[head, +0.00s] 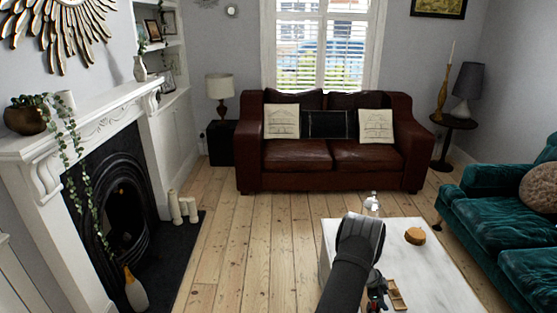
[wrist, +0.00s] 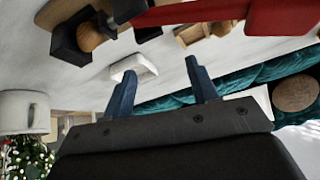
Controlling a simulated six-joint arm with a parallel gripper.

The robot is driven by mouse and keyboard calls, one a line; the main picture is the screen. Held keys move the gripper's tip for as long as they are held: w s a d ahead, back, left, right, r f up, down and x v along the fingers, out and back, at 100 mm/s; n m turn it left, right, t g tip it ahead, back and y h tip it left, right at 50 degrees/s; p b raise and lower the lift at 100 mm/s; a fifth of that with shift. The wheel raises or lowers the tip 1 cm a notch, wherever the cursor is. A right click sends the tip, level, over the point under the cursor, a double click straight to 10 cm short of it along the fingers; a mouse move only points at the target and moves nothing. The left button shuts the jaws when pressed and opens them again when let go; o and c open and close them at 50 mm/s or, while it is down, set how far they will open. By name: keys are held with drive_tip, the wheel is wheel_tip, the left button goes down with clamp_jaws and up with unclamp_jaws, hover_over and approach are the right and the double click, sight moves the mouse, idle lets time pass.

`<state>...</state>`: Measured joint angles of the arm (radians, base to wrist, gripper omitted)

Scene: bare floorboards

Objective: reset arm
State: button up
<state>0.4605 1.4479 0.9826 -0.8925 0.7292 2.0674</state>
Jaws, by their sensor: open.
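My gripper (wrist: 162,86) shows in the wrist view with its two blue fingers spread wide apart and nothing between them. It is above the white table (head: 455,280), which also fills much of the wrist view. In the head view my arm reaches over the table's left part and hides some of its top. The gripper's fingers cannot be made out clearly there.
The wrist view shows a white dish (wrist: 133,66), a black holder (wrist: 72,40) and a red object (wrist: 285,16). A green sofa (head: 500,215) stands right.

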drive_tip(key=w+d+r+n+t+y, duration=0.1)
drive_tip(key=d+n+t, duration=0.4)
drive_tip(key=d+n, duration=0.6)
drive_tip(key=shift+w+d+r+n+t+y, duration=0.25)
drive_tip(key=shift+w+r+n+y, duration=0.2)
drive_tip(key=shift+w, duration=0.4)
idle(0.6)
drive_tip(key=shift+o, duration=0.3)
